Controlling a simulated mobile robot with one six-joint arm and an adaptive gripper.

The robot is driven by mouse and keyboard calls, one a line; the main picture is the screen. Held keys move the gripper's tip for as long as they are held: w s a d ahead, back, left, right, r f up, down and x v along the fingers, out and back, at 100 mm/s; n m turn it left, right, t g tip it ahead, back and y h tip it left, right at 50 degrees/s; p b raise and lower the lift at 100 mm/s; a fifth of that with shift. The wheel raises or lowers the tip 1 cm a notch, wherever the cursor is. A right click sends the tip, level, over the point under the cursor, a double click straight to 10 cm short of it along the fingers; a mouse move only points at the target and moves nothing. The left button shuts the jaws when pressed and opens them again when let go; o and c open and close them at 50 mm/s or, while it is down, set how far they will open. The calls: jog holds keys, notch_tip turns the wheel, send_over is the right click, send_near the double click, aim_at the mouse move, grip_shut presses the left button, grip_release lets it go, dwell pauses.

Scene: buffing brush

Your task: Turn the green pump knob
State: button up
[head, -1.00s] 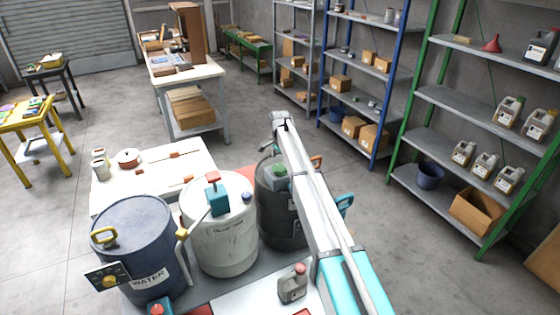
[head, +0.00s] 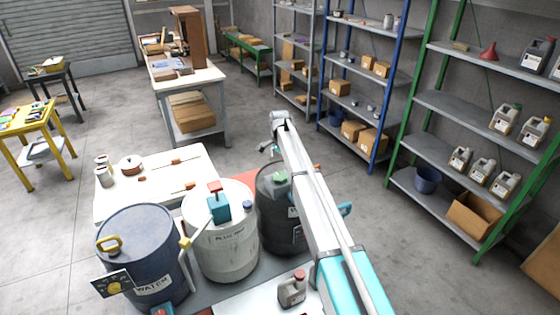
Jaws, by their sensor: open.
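The green pump knob (head: 281,177) sits on top of the dark drum (head: 272,208), which is partly covered by my arm. My arm reaches away over the drum's right side. Part of my gripper (head: 267,149) shows below the arm's far end, beyond and above the green knob in the picture. It looks apart from the knob and holds nothing that I can see. Most of its fingers are small or hidden.
A white drum (head: 228,245) with a teal, red-topped pump (head: 218,205) and a blue water drum (head: 140,240) stand left of the dark drum. A grey jug (head: 292,290) is in front. A white table (head: 150,205) lies behind the drums.

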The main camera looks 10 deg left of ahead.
notch_tip(320, 180, up, 8)
jog(key=p, duration=0.7)
jog(key=shift+f, duration=0.25)
dwell(0.8)
jog(key=s+d+f+n+b, duration=0.3)
jog(key=s+d, duration=0.6)
jog(key=s, duration=0.5)
jog(key=s+d+f+n+b, duration=0.3)
jog(key=s+d+f+b, duration=0.3)
jog(key=s+d, duration=0.4)
jog(key=s+d+f+n+b, duration=0.3)
jog(key=s+d, duration=0.7)
jog(key=s, duration=0.8)
jog(key=shift+f+b, duration=0.8)
jog(key=shift+f, duration=0.05)
